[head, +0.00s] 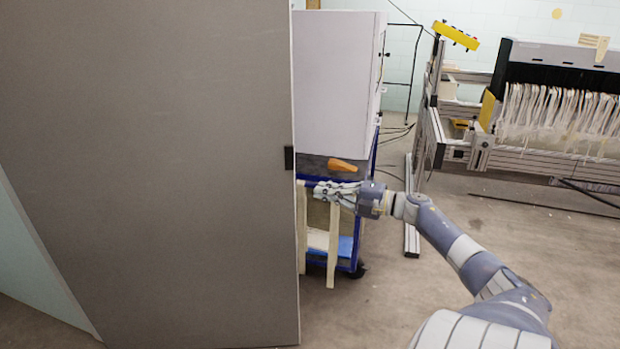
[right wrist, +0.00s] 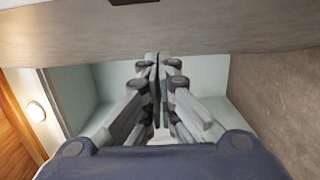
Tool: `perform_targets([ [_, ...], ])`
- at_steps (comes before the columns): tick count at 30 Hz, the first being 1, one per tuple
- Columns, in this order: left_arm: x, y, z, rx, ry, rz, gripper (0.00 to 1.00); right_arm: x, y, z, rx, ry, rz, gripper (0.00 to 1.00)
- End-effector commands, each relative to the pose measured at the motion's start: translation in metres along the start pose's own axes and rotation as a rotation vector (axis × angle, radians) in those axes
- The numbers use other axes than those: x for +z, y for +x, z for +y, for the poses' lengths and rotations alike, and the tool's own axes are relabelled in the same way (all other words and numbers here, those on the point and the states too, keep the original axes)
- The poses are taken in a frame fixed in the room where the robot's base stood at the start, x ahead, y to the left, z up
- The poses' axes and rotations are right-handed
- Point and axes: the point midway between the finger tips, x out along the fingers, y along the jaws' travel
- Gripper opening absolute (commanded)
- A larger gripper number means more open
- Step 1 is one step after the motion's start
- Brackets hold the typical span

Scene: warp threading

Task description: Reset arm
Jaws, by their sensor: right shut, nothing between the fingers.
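My right gripper (head: 322,190) is stretched out in the middle of the head view, just right of the edge of a large grey-brown panel. In the right wrist view its fingers (right wrist: 157,62) are together and hold nothing. The fingertips are close to a flat board edge (right wrist: 200,38) there; I cannot tell whether they touch it. My right arm (head: 455,245) comes in from the lower right. My left gripper does not show.
The large panel (head: 150,170) fills the left side, with a dark latch (head: 289,158) on its edge. Behind my gripper stands a blue cart (head: 345,247) with a white cabinet (head: 333,80) above. A loom with white threads (head: 550,110) stands at right. Floor at lower right is open.

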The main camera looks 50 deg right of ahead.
Motion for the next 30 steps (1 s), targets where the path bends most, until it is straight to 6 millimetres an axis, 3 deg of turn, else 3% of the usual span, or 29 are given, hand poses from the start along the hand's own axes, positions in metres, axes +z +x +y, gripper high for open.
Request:
perform_targets([
  [3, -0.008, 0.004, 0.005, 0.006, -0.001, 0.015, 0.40, 0.009, -0.009, -0.001, -0.001, -0.001, 0.000, 0.00],
  [13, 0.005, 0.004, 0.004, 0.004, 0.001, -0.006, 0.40, 0.012, -0.013, 0.000, 0.000, 0.001, -0.001, 0.00],
  [17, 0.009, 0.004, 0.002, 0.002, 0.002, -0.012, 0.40, 0.017, -0.017, -0.025, -0.006, 0.057, -0.047, 0.00],
  [20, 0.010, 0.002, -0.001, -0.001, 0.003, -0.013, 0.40, 0.023, -0.026, -0.075, -0.023, 0.168, -0.142, 0.00],
  [23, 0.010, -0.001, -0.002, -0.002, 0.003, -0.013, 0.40, 0.024, -0.042, -0.146, -0.057, 0.316, -0.273, 0.00],
  [26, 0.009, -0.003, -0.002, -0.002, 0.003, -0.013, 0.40, 0.013, -0.060, -0.220, -0.106, 0.459, -0.403, 0.00],
  [30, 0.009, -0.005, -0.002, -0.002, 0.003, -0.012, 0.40, -0.020, -0.089, -0.319, -0.196, 0.640, -0.567, 0.00],
])
